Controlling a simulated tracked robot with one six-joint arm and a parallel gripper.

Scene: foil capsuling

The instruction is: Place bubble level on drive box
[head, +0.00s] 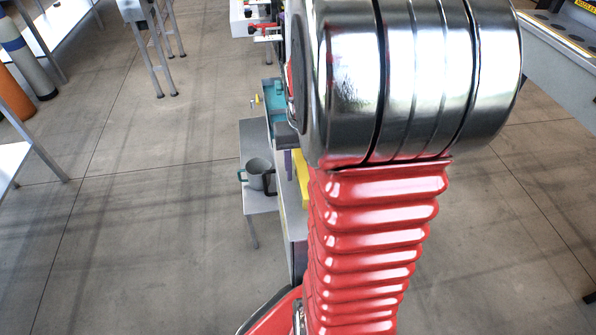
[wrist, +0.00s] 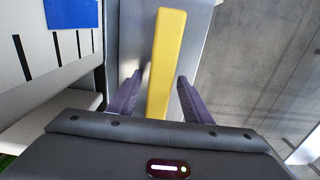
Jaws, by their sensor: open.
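A long yellow bar, which I take to be the bubble level (wrist: 166,50), lies on a grey metal surface (wrist: 203,22) in the wrist view. My gripper (wrist: 159,76) is open, with one purple finger on each side of the bar and a gap between each finger and it. The bar's near end is hidden behind my gripper body. In the head view, my red arm hides most of the work spot; only a yellow piece (head: 301,172) shows at its left edge. I cannot tell which thing is the drive box.
A grey-green mug (head: 257,174) stands on a small grey table (head: 262,203) left of my arm in the head view. A teal box (head: 277,100) is farther back. A slotted white surface with a blue sheet (wrist: 71,11) is left in the wrist view.

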